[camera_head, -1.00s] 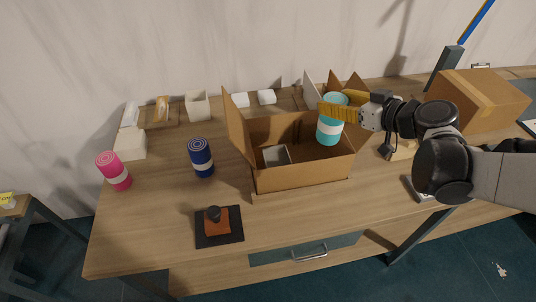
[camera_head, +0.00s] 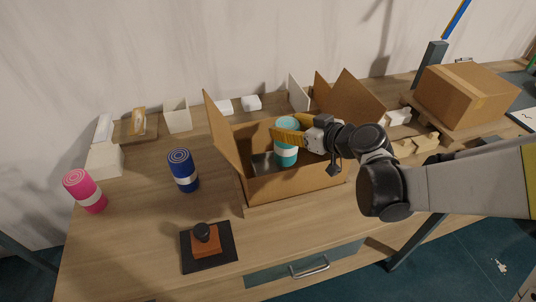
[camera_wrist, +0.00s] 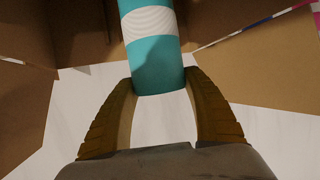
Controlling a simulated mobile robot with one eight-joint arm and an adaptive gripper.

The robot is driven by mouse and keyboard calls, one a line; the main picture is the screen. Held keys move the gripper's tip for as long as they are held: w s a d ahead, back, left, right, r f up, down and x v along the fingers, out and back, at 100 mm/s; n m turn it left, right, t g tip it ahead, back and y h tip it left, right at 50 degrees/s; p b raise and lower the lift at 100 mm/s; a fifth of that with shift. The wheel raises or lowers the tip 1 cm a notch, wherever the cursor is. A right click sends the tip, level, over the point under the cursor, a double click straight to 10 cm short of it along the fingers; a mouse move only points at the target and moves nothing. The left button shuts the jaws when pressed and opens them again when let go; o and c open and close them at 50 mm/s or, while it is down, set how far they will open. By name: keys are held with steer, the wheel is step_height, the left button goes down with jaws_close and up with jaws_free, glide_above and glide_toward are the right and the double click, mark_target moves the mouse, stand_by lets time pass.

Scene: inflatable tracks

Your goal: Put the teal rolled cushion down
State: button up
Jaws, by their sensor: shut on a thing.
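The teal rolled cushion (camera_head: 286,155) has a white band and is upright in my gripper. My gripper (camera_head: 290,136) is shut on its upper part, with yellow fingers around it. The cushion's lower part is inside the open cardboard box (camera_head: 297,187), behind the front wall. I cannot tell whether it touches the box floor. In the wrist view the teal cushion (camera_wrist: 155,62) lies between the two finger tips (camera_wrist: 163,85), with brown cardboard walls around it.
A blue roll (camera_head: 183,171) and a pink roll (camera_head: 84,191) stand left of the box. A stamp-like object on a dark square (camera_head: 209,246) lies in front. A closed cardboard box (camera_head: 466,96) stands at the right. The table front right of the stamp is clear.

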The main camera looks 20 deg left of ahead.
steer(key=s+a+f+b, duration=0.1)
steer(key=a+f+b, duration=0.2)
steer(key=a+f, duration=0.2)
step_height(320, 180, down, 2)
steer(key=shift+s+b, duration=0.15)
steer(key=shift+b, duration=0.15)
steer(key=o, duration=1.4)
